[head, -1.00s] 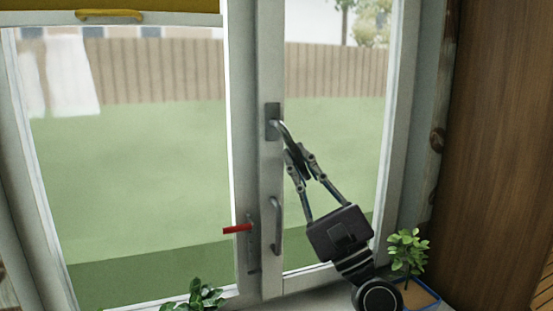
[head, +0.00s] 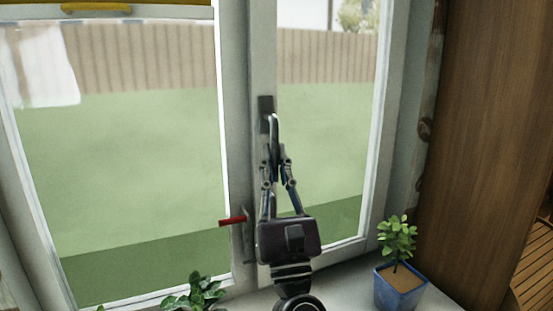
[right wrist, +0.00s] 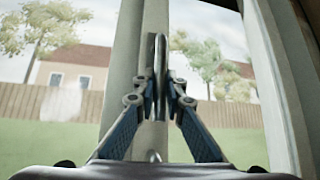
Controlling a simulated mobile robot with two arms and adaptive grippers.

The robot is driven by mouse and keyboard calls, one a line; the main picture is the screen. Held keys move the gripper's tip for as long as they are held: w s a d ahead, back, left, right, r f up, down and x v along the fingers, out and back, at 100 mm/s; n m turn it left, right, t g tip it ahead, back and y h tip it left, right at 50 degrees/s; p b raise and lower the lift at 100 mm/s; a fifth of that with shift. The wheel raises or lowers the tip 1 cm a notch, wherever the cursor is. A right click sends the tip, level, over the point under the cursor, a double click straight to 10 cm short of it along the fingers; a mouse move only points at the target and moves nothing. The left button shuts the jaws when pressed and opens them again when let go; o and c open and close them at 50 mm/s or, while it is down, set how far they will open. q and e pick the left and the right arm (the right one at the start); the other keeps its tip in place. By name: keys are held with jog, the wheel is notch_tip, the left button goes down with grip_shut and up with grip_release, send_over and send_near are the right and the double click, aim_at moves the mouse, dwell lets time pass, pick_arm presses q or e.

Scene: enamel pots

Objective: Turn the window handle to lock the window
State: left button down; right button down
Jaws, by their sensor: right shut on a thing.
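The window handle (head: 274,128) is a grey metal lever on a dark base plate, on the upright frame of the right window sash (head: 262,60). The lever now hangs almost straight down from its base. My right gripper (head: 273,158) is shut on the lower part of the lever. In the right wrist view, the handle (right wrist: 161,50) stands upright between the fingers of my right gripper (right wrist: 161,85). My left gripper is not in view.
A red lever (head: 233,221) sticks out left on the frame below. A plant in a blue pot (head: 400,290) stands on the sill at the right; another plant (head: 194,294) is at the bottom left. A yellow handle (head: 96,8) is at the top left. A wooden panel (head: 480,150) borders the right.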

jog(key=c, duration=2)
grip_release()
jog(key=shift+a, duration=0.1)
jog(key=v, duration=1.2)
